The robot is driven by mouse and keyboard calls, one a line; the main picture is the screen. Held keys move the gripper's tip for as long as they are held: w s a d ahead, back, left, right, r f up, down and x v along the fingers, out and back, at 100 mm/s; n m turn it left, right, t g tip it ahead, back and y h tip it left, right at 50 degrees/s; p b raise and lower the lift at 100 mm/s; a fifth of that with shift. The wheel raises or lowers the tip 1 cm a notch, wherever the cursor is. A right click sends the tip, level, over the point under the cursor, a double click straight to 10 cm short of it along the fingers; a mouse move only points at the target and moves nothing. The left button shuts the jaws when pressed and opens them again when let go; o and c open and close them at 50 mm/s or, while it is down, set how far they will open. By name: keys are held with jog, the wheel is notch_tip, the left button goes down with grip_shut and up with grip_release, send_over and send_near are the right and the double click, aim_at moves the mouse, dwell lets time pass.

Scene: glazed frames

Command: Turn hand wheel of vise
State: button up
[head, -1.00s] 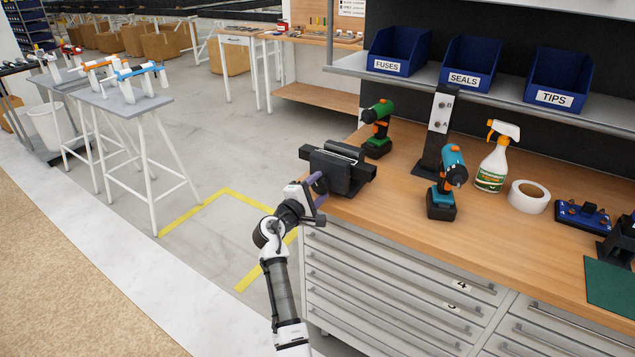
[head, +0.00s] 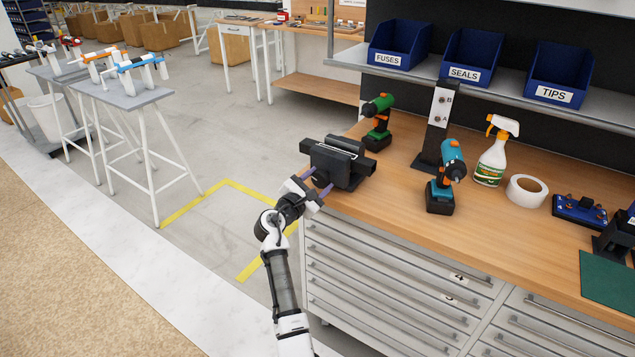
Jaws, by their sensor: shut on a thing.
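The dark vise (head: 343,160) stands on the left front corner of the wooden workbench. Its hand wheel (head: 319,179) is on the side toward my arm, small and mostly hidden by my gripper. My gripper (head: 315,182) is at the front of the vise, its two purple-grey fingers on either side of the hand wheel and shut on it. One finger is on the upper left, the other on the lower right. The exact contact is too small to make out.
A green drill (head: 377,120) stands behind the vise. A teal drill (head: 448,180), a black post (head: 436,125), a spray bottle (head: 494,152) and a tape roll (head: 526,190) stand to its right. The floor left of the bench is open.

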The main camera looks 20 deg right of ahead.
jog(key=shift+w+d+r, duration=0.1)
jog(key=shift+r, duration=0.25)
jog(key=o, duration=0.7)
jog(key=shift+o, duration=1.3)
jog(key=shift+d+f, duration=0.1)
jog(key=shift+f, duration=0.15)
jog(key=shift+s+a+f, duration=0.2)
jog(key=shift+s+a, duration=0.05)
jog(key=shift+a, duration=0.25)
jog(key=b+v, duration=0.4)
jog(key=v, duration=0.8)
jog(key=shift+s+a+r, duration=0.2)
jog(key=shift+s+a, duration=0.05)
jog(key=shift+s, duration=0.1)
